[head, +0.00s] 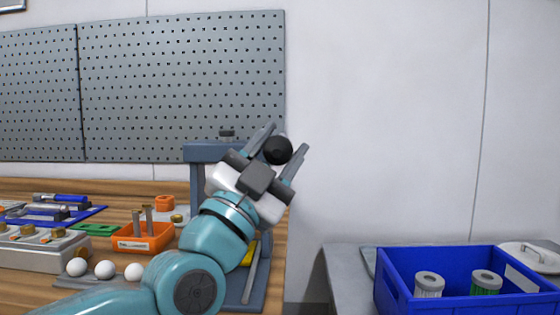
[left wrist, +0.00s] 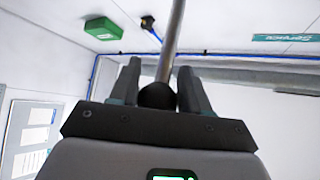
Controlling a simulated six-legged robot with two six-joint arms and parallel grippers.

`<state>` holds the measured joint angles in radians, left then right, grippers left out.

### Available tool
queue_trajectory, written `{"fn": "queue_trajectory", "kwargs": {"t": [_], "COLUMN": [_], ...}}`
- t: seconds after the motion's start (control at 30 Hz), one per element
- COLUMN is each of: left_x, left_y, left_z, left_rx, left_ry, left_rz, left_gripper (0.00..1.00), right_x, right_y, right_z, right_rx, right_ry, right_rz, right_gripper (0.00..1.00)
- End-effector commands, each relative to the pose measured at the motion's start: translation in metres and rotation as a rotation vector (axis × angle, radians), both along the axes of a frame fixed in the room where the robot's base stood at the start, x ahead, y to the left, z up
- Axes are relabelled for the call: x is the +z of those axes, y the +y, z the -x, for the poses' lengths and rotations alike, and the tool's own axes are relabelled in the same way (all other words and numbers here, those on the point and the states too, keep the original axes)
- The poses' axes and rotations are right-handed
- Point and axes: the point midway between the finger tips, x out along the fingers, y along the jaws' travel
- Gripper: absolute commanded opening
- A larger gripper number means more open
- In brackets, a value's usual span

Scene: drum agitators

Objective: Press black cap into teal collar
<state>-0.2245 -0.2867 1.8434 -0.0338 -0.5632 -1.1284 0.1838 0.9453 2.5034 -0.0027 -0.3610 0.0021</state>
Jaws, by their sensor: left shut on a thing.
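My left gripper (head: 280,146) is shut on a black ball knob (head: 277,150), raised in front of the press and the wall. In the left wrist view the knob (left wrist: 157,95) sits between the two fingers, at the end of a metal rod (left wrist: 171,40) that runs upward in that picture. In the head view the rod cannot be made out. A blue-grey press frame (head: 198,152) stands behind my left arm, which hides much of it. I cannot make out the black cap or the teal collar. My right gripper is not in view.
On the wooden bench, an orange tray (head: 145,244) with pegs, a green piece (head: 96,230), a blue tray (head: 90,213) and several white balls (head: 105,269) lie left. A blue bin (head: 453,262) with two canisters stands right. The space above the bin is clear.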

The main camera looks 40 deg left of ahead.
Motion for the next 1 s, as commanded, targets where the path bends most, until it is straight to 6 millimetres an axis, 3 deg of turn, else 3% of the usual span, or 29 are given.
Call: {"fn": "queue_trajectory", "kwargs": {"t": [0.23,0.77,0.8,0.83,1.0], "left_x": [-0.016,-0.018,-0.019,-0.019,-0.018], "left_y": [0.001,0.001,0.001,0.001,0.001], "left_z": [-0.002,-0.003,-0.003,-0.002,-0.002], "left_rx": [-0.001,-0.001,-0.002,-0.001,-0.001], "left_ry": [0.004,0.007,0.008,0.008,0.006], "left_rz": [0.001,0.001,0.001,0.0,0.001], "left_gripper": [0.0,0.0,0.55,0.65,0.65], "right_x": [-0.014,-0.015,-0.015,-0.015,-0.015], "right_y": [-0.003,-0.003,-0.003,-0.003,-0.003], "right_z": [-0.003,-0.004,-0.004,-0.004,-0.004], "right_rx": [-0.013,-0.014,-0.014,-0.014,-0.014], "right_ry": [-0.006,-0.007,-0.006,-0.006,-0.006], "right_rz": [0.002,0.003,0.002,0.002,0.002], "right_gripper": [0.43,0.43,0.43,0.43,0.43]}}
